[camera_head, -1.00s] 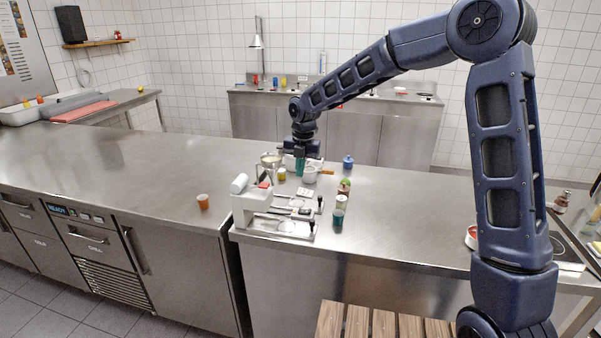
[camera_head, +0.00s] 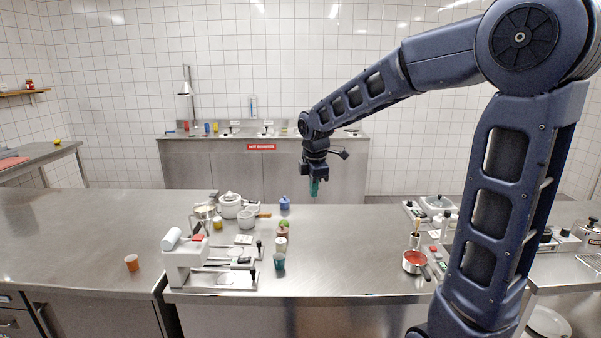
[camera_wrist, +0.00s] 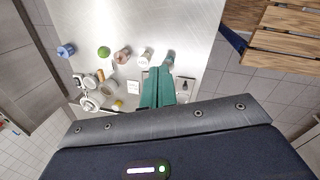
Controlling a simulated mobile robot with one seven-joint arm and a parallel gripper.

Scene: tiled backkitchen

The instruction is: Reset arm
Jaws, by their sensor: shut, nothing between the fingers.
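My gripper (camera_head: 314,187) hangs pointing down at the end of my raised arm in the head view, above the far part of the steel counter (camera_head: 340,235). Its green fingers are together with nothing between them. In the wrist view the green fingers of my gripper (camera_wrist: 158,88) show side by side over the counter. No object is touching the gripper in either view.
Left of the gripper on the counter stand a white machine (camera_head: 186,262), a white pot (camera_head: 231,205), a blue jar (camera_head: 285,203) and a teal cup (camera_head: 279,262). The counter's middle is clear.

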